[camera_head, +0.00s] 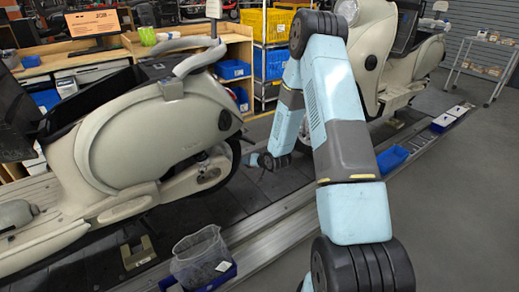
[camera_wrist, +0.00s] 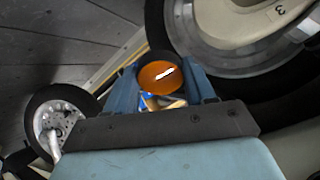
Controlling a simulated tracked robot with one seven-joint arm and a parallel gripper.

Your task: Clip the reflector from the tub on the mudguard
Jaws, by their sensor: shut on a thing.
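My gripper (camera_wrist: 163,84) is shut on an orange round reflector (camera_wrist: 154,79) with a small white mark, seen between the two blue fingers in the wrist view. In the head view my gripper (camera_head: 268,160) is low, just right of the left scooter's wheel (camera_head: 212,172); the reflector is too small to make out there. In the wrist view a dark tyre and a pale rim (camera_wrist: 225,60) lie close beyond the fingers. I cannot tell the mudguard apart from the cream bodywork. A blue tub (camera_head: 391,160) stands on the conveyor edge, right of my arm.
The cream left scooter (camera_head: 150,140) and a second scooter (camera_head: 375,45) stand on the slat conveyor. A clear bin (camera_head: 200,258) sits at its near edge. White-topped boxes (camera_head: 443,122) stand further along the rail. The floor at right is free.

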